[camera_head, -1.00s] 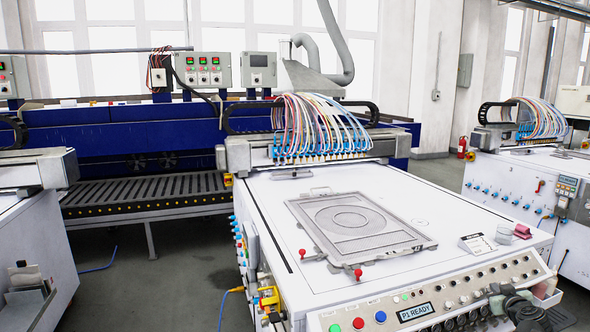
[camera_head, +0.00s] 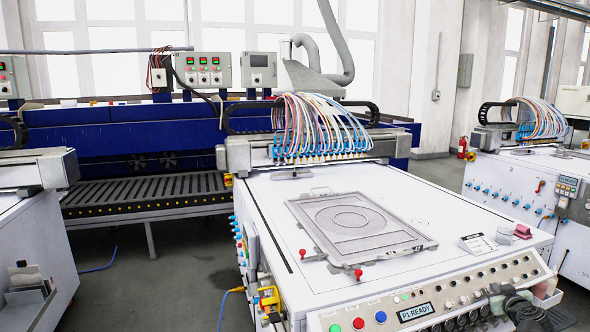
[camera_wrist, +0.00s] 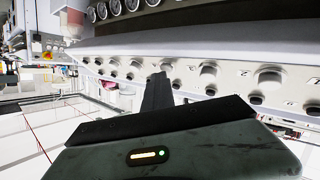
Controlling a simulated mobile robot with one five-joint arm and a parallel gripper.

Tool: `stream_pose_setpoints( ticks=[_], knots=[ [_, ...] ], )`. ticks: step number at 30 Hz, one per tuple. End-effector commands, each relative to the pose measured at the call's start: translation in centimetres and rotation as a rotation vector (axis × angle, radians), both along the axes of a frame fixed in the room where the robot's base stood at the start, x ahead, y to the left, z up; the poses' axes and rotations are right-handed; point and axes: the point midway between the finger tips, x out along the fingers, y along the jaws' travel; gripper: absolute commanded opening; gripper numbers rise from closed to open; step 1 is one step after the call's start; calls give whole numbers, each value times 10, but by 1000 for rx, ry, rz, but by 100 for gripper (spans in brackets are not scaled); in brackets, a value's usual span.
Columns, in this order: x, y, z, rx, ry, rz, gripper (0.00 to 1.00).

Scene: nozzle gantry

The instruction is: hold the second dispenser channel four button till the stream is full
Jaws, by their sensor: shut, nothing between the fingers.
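The dispenser machine's front panel (camera_head: 455,300) carries a row of round buttons and knobs, with a display (camera_head: 415,311) reading "P1 READY". My gripper (camera_head: 500,294) is at the panel's right part, dark and seen from behind. In the wrist view my gripper (camera_wrist: 158,80) is shut and empty, its tip in front of the row of pale round knobs (camera_wrist: 208,72) and small dark buttons. I cannot tell whether the tip touches a button. Which button is channel four cannot be read. The nozzle row (camera_head: 320,155) with coloured hoses sits on the gantry; no stream is visible.
A framed screen (camera_head: 360,225) with red-knobbed clamps lies on the white bed. A small sign (camera_head: 477,244) and a pink block (camera_head: 522,231) stand near its right edge. A second machine (camera_head: 520,190) stands at right. Grey floor (camera_head: 150,275) is open at left.

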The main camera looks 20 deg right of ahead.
Motion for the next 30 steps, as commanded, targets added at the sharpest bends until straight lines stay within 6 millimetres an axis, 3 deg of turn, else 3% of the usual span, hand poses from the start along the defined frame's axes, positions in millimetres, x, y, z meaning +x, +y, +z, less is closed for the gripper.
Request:
stream_pose_setpoints(
  ticks=[12, 23, 30],
  knots=[
    [-9, 0, 15, 0, 0, 0, 0],
    [-11, 0, 16, 0, 0, 0, 0],
    [-21, 0, 34, 0, -1, -1, 0]
  ],
)
